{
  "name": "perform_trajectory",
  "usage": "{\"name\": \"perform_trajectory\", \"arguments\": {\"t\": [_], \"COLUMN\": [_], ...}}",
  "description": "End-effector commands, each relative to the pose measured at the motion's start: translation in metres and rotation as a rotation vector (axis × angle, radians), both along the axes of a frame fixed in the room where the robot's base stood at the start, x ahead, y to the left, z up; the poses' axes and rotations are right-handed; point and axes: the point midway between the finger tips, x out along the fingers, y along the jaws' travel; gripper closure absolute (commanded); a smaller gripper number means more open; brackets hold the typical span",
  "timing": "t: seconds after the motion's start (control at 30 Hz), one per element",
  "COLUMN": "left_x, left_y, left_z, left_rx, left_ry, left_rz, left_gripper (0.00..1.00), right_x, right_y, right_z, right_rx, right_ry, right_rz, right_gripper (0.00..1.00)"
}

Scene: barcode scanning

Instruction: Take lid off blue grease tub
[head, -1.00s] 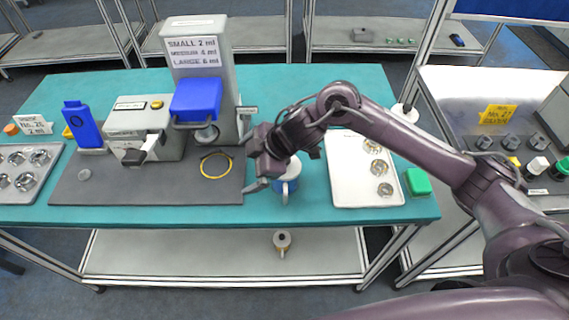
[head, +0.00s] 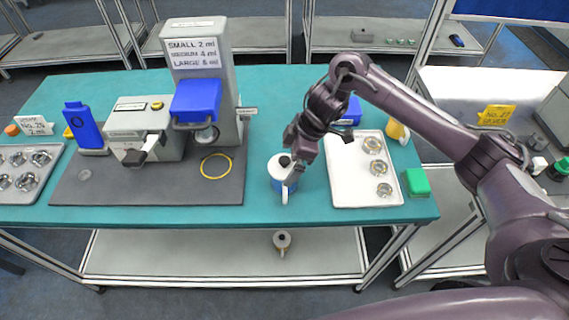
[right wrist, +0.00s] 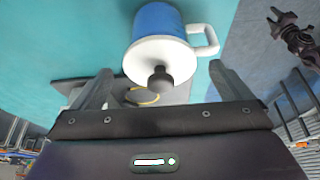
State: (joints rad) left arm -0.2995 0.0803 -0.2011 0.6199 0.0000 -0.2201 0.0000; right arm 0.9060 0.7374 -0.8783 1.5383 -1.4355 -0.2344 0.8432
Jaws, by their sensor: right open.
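The blue grease tub (head: 276,184) stands upright on the teal table, between the dark mat and the white tray. It has a white handle that points toward me. Its white lid (head: 281,164) with a black knob sits on top. In the right wrist view the tub (right wrist: 158,20), its lid (right wrist: 150,52) and the knob (right wrist: 158,82) show between the spread fingers. My right gripper (right wrist: 163,88) is open and empty, close beside the lid, with no clear contact. A dark gripper (right wrist: 295,40), likely my left, shows at the upper right; its jaws are unclear.
A white tray (head: 345,197) with metal rings lies right of the tub, with a green box (head: 417,182) beyond. A yellow ring (head: 203,166) lies on the dark mat (head: 130,190) before a grey dispenser (head: 188,48). The table's front edge is close.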

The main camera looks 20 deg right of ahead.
Motion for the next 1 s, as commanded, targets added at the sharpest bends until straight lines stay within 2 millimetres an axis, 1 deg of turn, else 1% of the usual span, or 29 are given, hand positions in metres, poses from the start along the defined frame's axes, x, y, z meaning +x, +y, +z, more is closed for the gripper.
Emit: {"name": "perform_trajectory", "arguments": {"t": [0.1,0.3,0.67,0.87,1.0], "left_x": [-0.0003,-0.0004,-0.0005,-0.0005,-0.0005], "left_y": [-0.0001,0.0001,0.0002,0.0002,0.0002], "left_z": [0.0015,0.0011,0.0011,0.0011,0.0012], "left_rx": [0.0,0.0,0.0,0.0,0.0], "left_ry": [0.0,0.001,0.001,0.001,0.001], "left_rz": [0.001,0.001,0.002,0.002,0.002], "left_gripper": [0.64,0.64,0.64,0.64,0.64], "right_x": [0.0007,0.0011,0.0011,0.0011,0.0016], "right_y": [0.0028,0.0026,0.0028,0.0027,0.0029], "right_z": [-0.0059,-0.0066,-0.0064,-0.006,-0.0022], "right_rx": [0.001,-0.001,0.0,0.0,0.001], "right_ry": [-0.001,-0.002,-0.002,-0.002,-0.004], "right_rz": [0.0,0.0,0.0,0.0,0.002], "right_gripper": [0.02,0.02,0.49,0.5,0.5]}}
